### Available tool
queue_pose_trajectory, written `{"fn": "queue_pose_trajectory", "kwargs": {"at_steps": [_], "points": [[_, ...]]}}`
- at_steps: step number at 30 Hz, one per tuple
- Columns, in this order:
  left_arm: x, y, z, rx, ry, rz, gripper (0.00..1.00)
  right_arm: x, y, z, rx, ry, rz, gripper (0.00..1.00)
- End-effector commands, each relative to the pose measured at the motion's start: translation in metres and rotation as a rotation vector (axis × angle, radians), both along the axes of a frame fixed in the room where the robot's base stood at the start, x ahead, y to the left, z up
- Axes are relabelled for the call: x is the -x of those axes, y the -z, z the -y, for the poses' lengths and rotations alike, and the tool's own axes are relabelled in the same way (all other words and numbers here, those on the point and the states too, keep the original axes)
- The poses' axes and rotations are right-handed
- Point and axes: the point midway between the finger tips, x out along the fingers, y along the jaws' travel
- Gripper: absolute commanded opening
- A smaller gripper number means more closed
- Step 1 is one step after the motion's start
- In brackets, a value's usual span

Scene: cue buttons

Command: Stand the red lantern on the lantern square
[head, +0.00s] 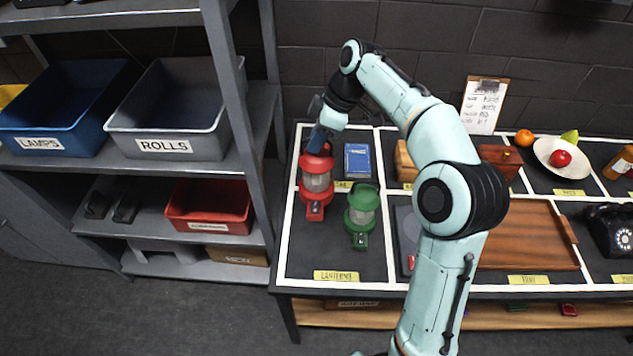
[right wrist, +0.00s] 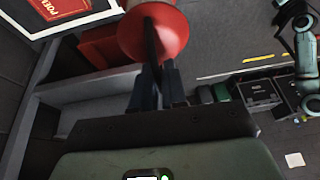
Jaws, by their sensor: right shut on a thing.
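The red lantern (head: 316,183) is upright at the left end of the table, over the dark lantern square (head: 318,245) with a yellow label at its front edge. I cannot tell whether its base touches the square. My right gripper (head: 318,146) is shut on the lantern's top from above. In the right wrist view the red lantern (right wrist: 155,32) shows close up between the fingers (right wrist: 158,80). A green lantern (head: 361,215) stands to its right in the same square. My left gripper is not in view.
A blue book (head: 357,160) lies just behind the green lantern. A shelf with a grey ROLLS bin (head: 168,110), a blue LAMPS bin (head: 60,108) and a red bin (head: 210,205) stands left of the table. The square's front part is bare.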

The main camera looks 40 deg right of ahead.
Motion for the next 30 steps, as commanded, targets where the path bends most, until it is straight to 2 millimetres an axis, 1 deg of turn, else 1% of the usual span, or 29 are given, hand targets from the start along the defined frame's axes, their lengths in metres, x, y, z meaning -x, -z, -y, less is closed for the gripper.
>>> {"fn": "queue_pose_trajectory", "kwargs": {"at_steps": [1, 3, 6, 9, 14, 19, 22, 25, 30], "points": [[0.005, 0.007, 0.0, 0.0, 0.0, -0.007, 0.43, 0.001, 0.016, -0.001, -0.001, -0.001, -0.003, 0.0], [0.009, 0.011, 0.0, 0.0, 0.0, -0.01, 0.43, 0.001, 0.033, -0.001, -0.001, 0.0, -0.001, 0.0], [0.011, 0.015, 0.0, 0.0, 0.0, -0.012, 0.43, 0.0, 0.053, -0.001, -0.001, -0.001, 0.0, 0.0], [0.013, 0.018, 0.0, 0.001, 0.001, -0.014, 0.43, 0.0, 0.066, -0.001, 0.0, -0.001, 0.003, 0.0], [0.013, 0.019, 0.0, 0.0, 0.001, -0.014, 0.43, -0.001, 0.076, -0.001, -0.001, -0.001, 0.006, 0.0], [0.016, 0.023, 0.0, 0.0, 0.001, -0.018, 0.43, -0.001, 0.1, -0.001, -0.001, -0.002, 0.002, 0.0], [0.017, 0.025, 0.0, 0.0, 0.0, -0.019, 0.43, -0.001, 0.112, -0.001, -0.001, 0.0, 0.004, 0.0], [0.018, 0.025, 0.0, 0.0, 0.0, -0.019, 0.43, -0.001, 0.116, -0.001, -0.001, 0.0, 0.005, 0.0], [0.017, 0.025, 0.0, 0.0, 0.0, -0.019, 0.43, -0.002, 0.116, -0.001, 0.0, -0.001, 0.006, 0.0]]}}
